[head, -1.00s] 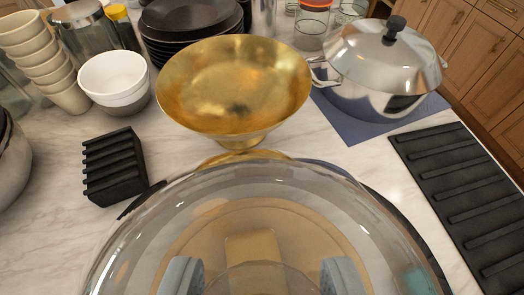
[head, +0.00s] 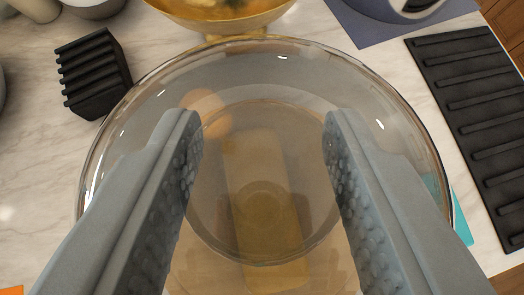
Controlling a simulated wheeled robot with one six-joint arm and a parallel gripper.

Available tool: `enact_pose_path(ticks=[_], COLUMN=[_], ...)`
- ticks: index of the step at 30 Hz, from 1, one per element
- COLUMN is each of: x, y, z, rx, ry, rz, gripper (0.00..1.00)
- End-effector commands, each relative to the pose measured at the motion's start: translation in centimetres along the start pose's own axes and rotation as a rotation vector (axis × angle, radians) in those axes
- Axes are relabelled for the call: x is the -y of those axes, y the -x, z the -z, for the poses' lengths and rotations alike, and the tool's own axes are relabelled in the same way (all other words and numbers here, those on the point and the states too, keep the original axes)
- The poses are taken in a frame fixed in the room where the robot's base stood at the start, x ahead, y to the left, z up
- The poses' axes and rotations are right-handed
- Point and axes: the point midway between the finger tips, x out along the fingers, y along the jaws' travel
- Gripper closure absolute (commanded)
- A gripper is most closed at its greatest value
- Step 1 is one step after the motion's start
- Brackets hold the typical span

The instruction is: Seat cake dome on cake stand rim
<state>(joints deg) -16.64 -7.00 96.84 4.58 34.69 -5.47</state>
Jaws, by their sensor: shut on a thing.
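The clear glass cake dome (head: 262,68) fills the middle of the view, its wide round rim towards the far side. My gripper (head: 262,125) reaches over it, with one grey, bumpy finger at each side of a round clear part of the dome. The fingers are shut on the dome across a wide gap. Through the glass I see a tan round surface and a yellowish block shape. The cake stand cannot be told apart clearly under the glass, nor can I tell whether the dome's rim touches it.
A gold bowl (head: 225,12) stands just beyond the dome's far rim. A black ribbed block (head: 95,75) is at the left. A black slatted mat (head: 475,110) lies at the right, and a blue mat (head: 395,25) at the back. A teal item (head: 463,215) shows beside the right finger.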

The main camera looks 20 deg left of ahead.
Motion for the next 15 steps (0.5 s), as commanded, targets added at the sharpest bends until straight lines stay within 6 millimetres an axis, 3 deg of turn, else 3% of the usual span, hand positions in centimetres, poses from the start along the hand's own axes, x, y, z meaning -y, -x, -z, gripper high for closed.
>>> enact_pose_path(ticks=[15], x=[0.0], y=[-1.6], z=[-2.4], rx=[-0.002], ry=[0.001], rz=[0.000], gripper=[1.00])
